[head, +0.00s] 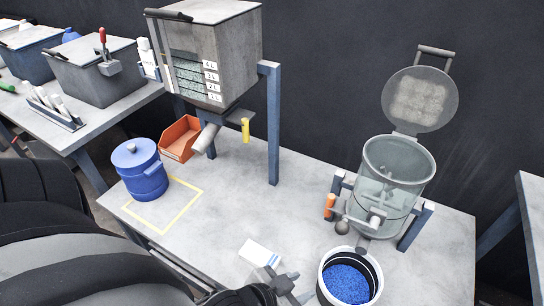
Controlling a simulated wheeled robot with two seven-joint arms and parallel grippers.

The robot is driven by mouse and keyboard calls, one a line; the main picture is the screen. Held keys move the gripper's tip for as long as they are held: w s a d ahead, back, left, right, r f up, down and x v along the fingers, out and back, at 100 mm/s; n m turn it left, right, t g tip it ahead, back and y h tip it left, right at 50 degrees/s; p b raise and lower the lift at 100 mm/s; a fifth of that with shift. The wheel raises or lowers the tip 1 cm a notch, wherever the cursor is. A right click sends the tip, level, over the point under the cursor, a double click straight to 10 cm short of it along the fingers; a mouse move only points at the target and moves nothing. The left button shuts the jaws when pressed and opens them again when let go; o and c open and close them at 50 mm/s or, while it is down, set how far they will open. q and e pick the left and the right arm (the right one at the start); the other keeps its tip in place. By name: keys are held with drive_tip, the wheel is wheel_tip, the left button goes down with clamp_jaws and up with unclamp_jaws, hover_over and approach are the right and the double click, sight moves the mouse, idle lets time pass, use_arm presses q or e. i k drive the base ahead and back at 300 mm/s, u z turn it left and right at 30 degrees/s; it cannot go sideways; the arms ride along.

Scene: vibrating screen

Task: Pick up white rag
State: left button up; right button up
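A small white, flat, block-like piece (260,252), which looks like the folded white rag, is on or just above the grey table at the lower middle of the head view. My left gripper (282,280) comes in from the bottom left, with its grey fingers right beside the near edge of the white piece. Whether the fingers touch or grip it cannot be told. Part of the gripper is cut off by the bottom edge. My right gripper is not in view.
A white-rimmed bucket of blue granules (348,284) stands close to the right of my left gripper. A glass vessel with an open lid (393,172) stands behind it. A blue lidded pot (141,170), an orange scoop bin (181,138) and a grey hopper (205,52) are farther left. The table's middle is clear.

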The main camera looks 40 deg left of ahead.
sight(255, 255)
drive_tip(key=u, duration=1.6)
drive_tip(key=k, duration=0.5)
drive_tip(key=z, duration=0.15)
drive_tip(key=i, duration=0.55)
drive_tip(key=z, duration=1.75)
drive_tip(key=k, duration=0.65)
drive_tip(key=u, duration=1.65)
drive_tip(key=i, duration=0.4)
drive_tip(key=z, duration=0.5)
